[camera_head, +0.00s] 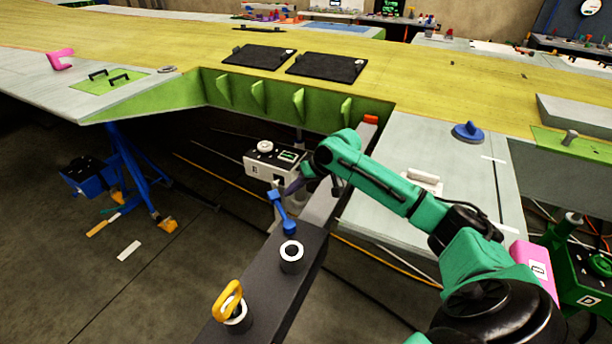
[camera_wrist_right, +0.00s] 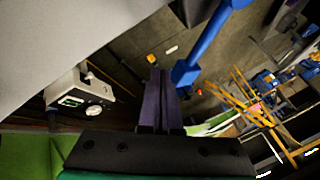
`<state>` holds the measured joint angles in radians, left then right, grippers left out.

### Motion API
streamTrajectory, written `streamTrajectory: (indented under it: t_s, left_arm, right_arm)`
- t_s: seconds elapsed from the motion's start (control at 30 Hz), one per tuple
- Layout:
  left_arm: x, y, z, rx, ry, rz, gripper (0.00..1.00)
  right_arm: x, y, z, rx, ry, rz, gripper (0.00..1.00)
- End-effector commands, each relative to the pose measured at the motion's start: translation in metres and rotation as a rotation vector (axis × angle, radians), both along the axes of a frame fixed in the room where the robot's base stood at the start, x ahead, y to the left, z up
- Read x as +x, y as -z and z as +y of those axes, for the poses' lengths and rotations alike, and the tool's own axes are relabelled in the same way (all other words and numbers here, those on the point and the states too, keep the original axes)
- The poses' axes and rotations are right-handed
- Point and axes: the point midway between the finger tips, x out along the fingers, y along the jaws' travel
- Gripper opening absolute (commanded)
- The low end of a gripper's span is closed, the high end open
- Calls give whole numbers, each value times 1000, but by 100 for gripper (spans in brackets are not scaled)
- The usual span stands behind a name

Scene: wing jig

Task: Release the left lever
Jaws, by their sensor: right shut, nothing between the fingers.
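A blue lever (camera_head: 282,213) stands tilted at the side of the dark grey beam (camera_head: 262,278) in the head view. It also shows as a blue bar (camera_wrist_right: 207,48) to the right of my fingers in the right wrist view. My right gripper (camera_head: 293,187) is close to the lever's upper end. Its dark purple fingers (camera_wrist_right: 158,78) are together with nothing between them. A small gap separates them from the blue bar in the wrist view; contact cannot be told in the head view. My left gripper is not in view.
A white box with a dial (camera_head: 270,163) is just behind my right gripper. A ring-topped post (camera_head: 291,252) and a yellow handle (camera_head: 229,298) stand on the beam nearer me. The yellow-green wing panel (camera_head: 440,95) spans the back. Open floor lies left of the beam.

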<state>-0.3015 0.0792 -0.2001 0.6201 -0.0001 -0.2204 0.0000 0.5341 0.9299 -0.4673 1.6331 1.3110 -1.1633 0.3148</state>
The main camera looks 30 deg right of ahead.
Motion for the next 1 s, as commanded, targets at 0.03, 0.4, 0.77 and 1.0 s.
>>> streamTrajectory:
  t_s: [0.03,0.4,0.77,1.0]
  left_arm:
    - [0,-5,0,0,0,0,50]
    - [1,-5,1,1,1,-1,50]
    - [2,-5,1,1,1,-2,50]
    - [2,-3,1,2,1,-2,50]
  right_arm:
    - [1,-3,5,2,0,0,0]
    - [1,0,10,1,1,0,0]
    - [5,-1,17,4,-67,-1,0]
    - [12,0,33,7,-223,-1,0]
